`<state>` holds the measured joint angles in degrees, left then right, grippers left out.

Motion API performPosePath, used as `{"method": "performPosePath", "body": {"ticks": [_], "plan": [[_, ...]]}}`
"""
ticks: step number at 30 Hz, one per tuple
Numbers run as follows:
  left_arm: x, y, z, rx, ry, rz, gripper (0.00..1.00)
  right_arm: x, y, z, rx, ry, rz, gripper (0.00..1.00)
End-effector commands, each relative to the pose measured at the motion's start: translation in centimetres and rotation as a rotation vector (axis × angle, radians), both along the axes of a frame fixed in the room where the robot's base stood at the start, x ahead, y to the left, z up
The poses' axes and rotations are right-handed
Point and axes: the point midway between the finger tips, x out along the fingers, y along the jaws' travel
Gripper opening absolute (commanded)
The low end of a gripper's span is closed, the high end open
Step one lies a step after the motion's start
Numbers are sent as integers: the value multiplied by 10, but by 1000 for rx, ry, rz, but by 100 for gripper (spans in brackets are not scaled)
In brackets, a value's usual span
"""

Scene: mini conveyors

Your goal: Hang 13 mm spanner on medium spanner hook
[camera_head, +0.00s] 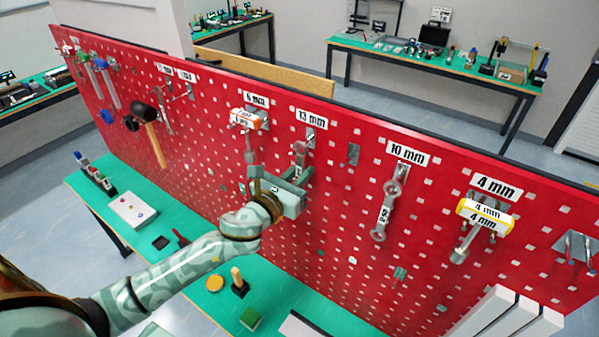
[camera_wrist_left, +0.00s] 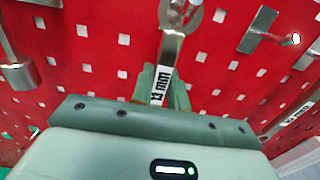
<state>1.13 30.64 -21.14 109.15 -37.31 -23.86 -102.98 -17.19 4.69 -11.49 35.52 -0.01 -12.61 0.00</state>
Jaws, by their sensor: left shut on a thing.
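The 13 mm spanner (camera_wrist_left: 171,52) is a grey metal spanner with a white "13 mm" label, upright in the left wrist view. My left gripper (camera_wrist_left: 162,88) is shut on its labelled lower part. In the head view the gripper (camera_head: 283,186) is close to the red pegboard, and the spanner (camera_head: 299,160) rises from it. The hook (camera_head: 311,139) under the "13 mm" sign (camera_head: 311,119) is right at the spanner's upper end. The ring end overlaps the hook in view; I cannot tell whether it hangs on it. My right gripper is not in view.
The red pegboard (camera_head: 345,225) holds a 10 mm spanner (camera_head: 383,213) to the right and a 4 mm tool (camera_head: 484,214) farther right. A tool with an orange-white handle (camera_head: 248,119) hangs just left. A mallet (camera_head: 146,117) hangs farther left. A green table (camera_head: 190,290) stands below.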

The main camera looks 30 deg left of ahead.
Motion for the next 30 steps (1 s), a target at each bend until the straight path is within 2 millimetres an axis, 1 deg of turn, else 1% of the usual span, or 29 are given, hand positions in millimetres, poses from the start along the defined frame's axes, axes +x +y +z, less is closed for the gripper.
{"method": "performPosePath", "body": {"ticks": [11,12,14,15,22,25,28,30], "plan": [[0,0,0,0,-1,0,0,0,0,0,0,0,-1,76],[0,0,0,0,-1,0,19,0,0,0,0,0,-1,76],[0,0,0,0,-1,0,35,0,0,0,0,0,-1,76],[0,0,0,0,-1,0,41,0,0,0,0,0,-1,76],[0,0,0,0,0,0,41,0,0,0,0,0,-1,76],[-4,1,-1,0,1,0,41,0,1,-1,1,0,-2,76],[-16,2,-3,0,2,-1,41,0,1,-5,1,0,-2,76],[-31,4,-3,1,2,-2,41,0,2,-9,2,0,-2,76]]}}
